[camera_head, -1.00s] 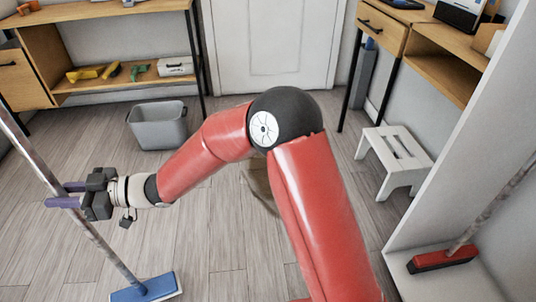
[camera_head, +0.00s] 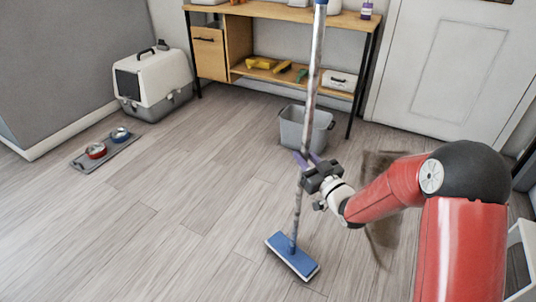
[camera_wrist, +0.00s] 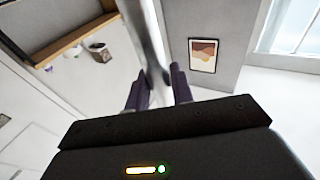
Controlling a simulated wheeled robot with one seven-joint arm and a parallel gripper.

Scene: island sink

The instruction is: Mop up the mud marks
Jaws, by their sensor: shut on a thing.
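My gripper (camera_head: 307,160) is shut on the metal pole of the mop (camera_head: 315,70). The pole stands nearly upright, and its flat blue head (camera_head: 292,258) is down at the floor; I cannot tell whether it touches. In the wrist view the pole (camera_wrist: 148,38) passes between the two purple fingers of my gripper (camera_wrist: 158,88).
A grey bin (camera_head: 292,128) stands behind the mop, by the wooden shelf unit (camera_head: 240,50). A pet carrier (camera_head: 152,82) and a mat with two bowls (camera_head: 112,150) are at the left. A white stool (camera_head: 522,262) is at the right edge.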

